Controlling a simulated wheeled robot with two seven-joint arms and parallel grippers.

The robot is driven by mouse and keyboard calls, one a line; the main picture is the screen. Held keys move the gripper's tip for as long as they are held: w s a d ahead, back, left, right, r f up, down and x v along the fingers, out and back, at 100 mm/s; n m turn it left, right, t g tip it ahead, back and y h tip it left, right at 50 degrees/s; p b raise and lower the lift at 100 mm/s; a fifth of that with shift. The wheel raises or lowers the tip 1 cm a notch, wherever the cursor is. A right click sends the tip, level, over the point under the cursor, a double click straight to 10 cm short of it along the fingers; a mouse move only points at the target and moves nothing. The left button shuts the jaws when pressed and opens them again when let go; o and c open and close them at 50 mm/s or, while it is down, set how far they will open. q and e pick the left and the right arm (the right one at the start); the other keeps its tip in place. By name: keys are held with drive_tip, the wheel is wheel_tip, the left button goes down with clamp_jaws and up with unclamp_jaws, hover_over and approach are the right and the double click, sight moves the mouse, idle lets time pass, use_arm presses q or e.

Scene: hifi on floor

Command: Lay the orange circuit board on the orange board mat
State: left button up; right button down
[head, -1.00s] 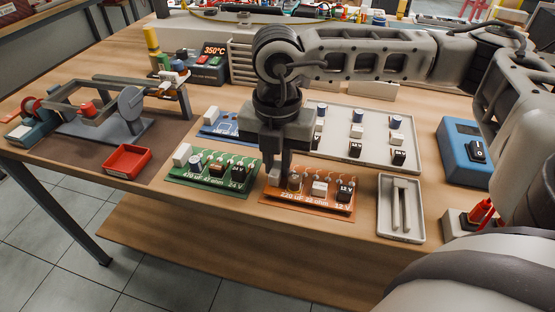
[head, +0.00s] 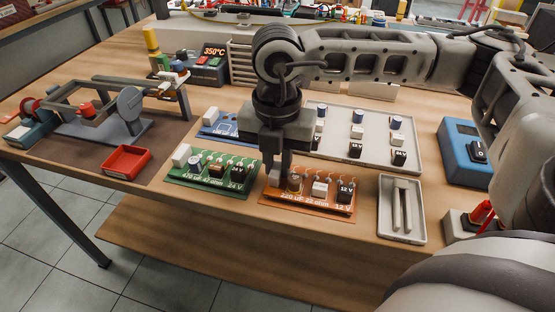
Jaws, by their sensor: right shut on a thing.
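The orange circuit board (head: 310,198) lies flat, or very nearly so, at the front middle of the bench, with several parts on it and the print "220 uF 22 ohm 12 V". My right gripper (head: 277,177) points down at the board's left end and is shut on it there. Its fingers partly hide that end and a pale block on it. I cannot make out an orange board mat apart from the board, nor tell whether one lies under it. My left gripper is not in view.
A green board (head: 212,173) lies close on the left, a blue board (head: 216,125) behind it. A parts tray (head: 378,143) stands behind, and a small grey tray (head: 402,232) on the right. A red bin (head: 124,162) stands at the left. The front edge is near.

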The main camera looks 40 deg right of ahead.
drive_tip(key=shift+f+b, duration=0.2)
drive_tip(key=shift+b, duration=0.1)
idle(0.4)
drive_tip(key=c, duration=0.9)
unclamp_jaws()
drive_tip(key=shift+r+p, duration=2)
drive_tip(key=shift+r, duration=1.05)
